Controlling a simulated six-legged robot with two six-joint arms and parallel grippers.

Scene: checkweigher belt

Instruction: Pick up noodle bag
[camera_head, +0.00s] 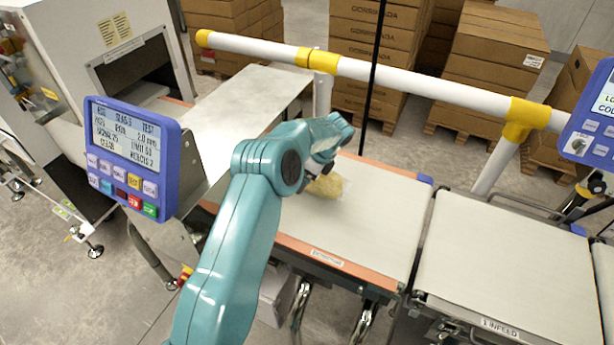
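The noodle bag (328,187), a small clear bag with yellowish contents, lies on the pale conveyor belt (375,220) in the middle of the view. My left arm comes in from the bottom, left of centre, and bends over the belt. My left gripper (318,176) is at the bag's upper left side, with dark finger parts close to it. The wrist hides most of the fingers and part of the bag, so I cannot tell whether they touch it or are open. My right gripper is not in view.
A blue control panel (128,150) stands left of my arm, and another blue panel (592,125) is at the right edge. A white rail with yellow joints (400,78) runs behind the belt. A second belt (510,270) lies empty at right. Stacked cartons (490,60) stand behind.

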